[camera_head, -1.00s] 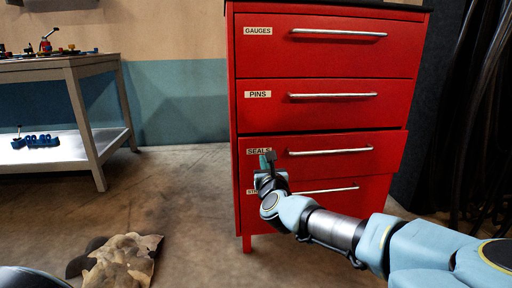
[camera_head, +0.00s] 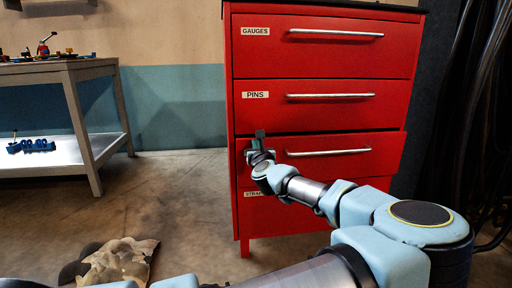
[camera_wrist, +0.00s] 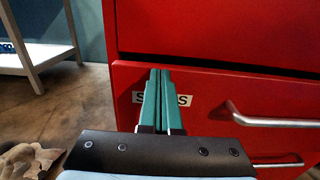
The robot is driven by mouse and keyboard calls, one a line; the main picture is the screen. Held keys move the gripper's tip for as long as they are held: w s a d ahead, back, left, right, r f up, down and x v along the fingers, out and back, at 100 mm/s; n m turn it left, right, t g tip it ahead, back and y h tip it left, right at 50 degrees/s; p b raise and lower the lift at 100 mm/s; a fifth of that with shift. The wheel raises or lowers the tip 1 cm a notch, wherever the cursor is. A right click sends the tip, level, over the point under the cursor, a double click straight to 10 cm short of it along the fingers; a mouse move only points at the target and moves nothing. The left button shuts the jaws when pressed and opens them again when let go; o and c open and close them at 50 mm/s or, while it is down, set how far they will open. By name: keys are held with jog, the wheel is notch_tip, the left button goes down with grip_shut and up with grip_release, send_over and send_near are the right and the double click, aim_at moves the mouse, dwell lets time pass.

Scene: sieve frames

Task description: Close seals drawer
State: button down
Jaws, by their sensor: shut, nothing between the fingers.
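The seals drawer (camera_head: 385,152) is the third red drawer down, and its front stands out a little past the drawers above. Its bar handle (camera_head: 328,153) is to the right of my gripper. In the wrist view the drawer front (camera_wrist: 205,82) shows a white label (camera_wrist: 184,100), its middle letters covered by my fingers. My gripper (camera_head: 259,133) is at the left part of this drawer front. In the wrist view my gripper (camera_wrist: 160,72) has its two green fingers together, empty, pointing at the front. Whether the tips touch it I cannot tell.
The gauges drawer (camera_head: 270,52) and pins drawer (camera_head: 265,112) above look shut. A bottom drawer (camera_head: 285,218) lies below, partly behind my arm. A workbench (camera_head: 92,70) stands at left, and a crumpled brown cloth-like thing (camera_head: 122,262) lies on the floor.

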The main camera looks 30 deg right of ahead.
jog(key=shift+w, duration=0.1)
jog(key=x, duration=0.3)
jog(key=shift+w+d, duration=0.1)
jog(key=shift+w, duration=0.25)
jog(key=shift+w+d+r, duration=0.1)
jog(key=shift+d+r, duration=0.05)
jog(key=shift+r, duration=0.05)
